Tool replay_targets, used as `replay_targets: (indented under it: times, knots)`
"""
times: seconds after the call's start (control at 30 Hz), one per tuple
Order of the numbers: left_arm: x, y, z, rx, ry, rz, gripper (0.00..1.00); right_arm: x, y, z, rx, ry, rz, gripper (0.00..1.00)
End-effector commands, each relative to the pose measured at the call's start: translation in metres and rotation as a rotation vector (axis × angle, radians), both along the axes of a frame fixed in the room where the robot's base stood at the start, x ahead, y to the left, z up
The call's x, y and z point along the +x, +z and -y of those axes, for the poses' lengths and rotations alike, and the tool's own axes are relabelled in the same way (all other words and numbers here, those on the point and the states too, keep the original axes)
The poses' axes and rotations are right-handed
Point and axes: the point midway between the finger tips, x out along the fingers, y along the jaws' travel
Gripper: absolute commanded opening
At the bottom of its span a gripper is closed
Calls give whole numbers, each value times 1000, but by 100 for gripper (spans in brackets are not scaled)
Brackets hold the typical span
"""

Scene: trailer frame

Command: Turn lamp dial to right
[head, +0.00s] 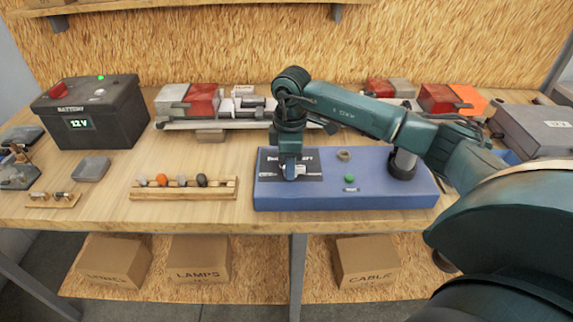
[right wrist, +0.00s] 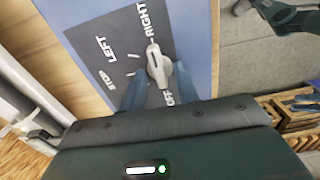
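The lamp dial (right wrist: 157,66) is a pale elongated knob on a dark plate (right wrist: 88,42) lettered STOP, LEFT, RIGHT and OFF. Its long axis lies roughly between the RIGHT and OFF lettering; I cannot tell which end is the pointer. In the head view the plate (head: 313,158) sits on the left of a blue panel (head: 350,198), and my gripper mostly hides the dial. My right gripper (head: 291,174) points down over the dial. In the right wrist view its blue fingers (right wrist: 158,90) stand apart on either side of the knob, with gaps visible. My left gripper is out of view.
The blue panel also bears a green button (head: 349,178), a small ring (head: 343,155) and a dark cylinder (head: 402,165). A wooden bulb rack (head: 184,194) lies to the left, a battery (head: 95,110) farther left. Red lamp units (head: 203,100) stand behind. Bare table lies in front.

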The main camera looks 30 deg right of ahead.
Motion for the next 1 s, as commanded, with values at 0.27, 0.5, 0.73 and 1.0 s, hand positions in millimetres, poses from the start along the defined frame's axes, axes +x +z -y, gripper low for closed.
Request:
replay_targets:
  times: [0.27,0.5,0.73,1.0]
  knots:
    - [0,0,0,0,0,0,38,0,0,0,0,1,-1,38]
    - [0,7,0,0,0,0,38,0,11,0,0,1,0,38]
    - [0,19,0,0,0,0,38,0,30,0,0,1,-1,38]
    - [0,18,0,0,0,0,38,0,49,0,-1,1,1,38]
